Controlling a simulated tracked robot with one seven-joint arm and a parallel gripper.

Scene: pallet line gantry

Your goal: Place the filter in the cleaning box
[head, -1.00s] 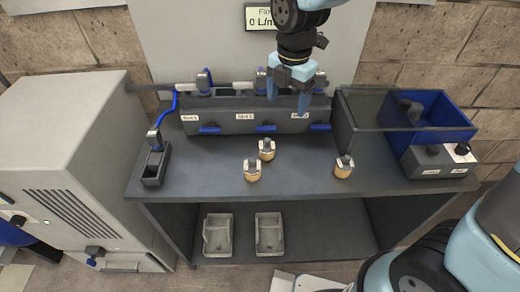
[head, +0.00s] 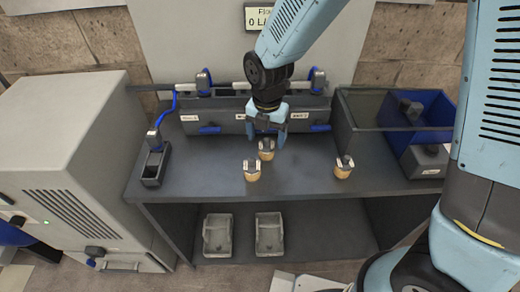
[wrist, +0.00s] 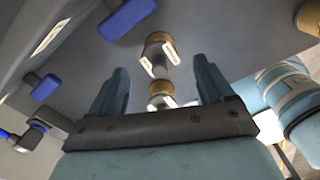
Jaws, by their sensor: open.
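Three small filters with tan round bases and grey metal tops stand upright on the dark table: a back one (head: 266,150), a front left one (head: 252,171) and a right one (head: 344,167). My gripper (head: 266,139) is open and empty, fingers pointing down, just above the back filter. In the wrist view, two filters, one upper (wrist: 157,50) and one lower (wrist: 160,97), show between the spread fingers (wrist: 160,66). Contact cannot be told. The open blue box (head: 418,110) at the table's right looks like the cleaning box; my arm hides its right part.
A grey row of drawers (head: 225,119) with blue handles and pipes stands behind the filters. A small dark holder (head: 151,172) is at the left. A grey cabinet (head: 62,165) stands left of the table. Two grey trays (head: 218,235) lie on the lower shelf. The front right tabletop is clear.

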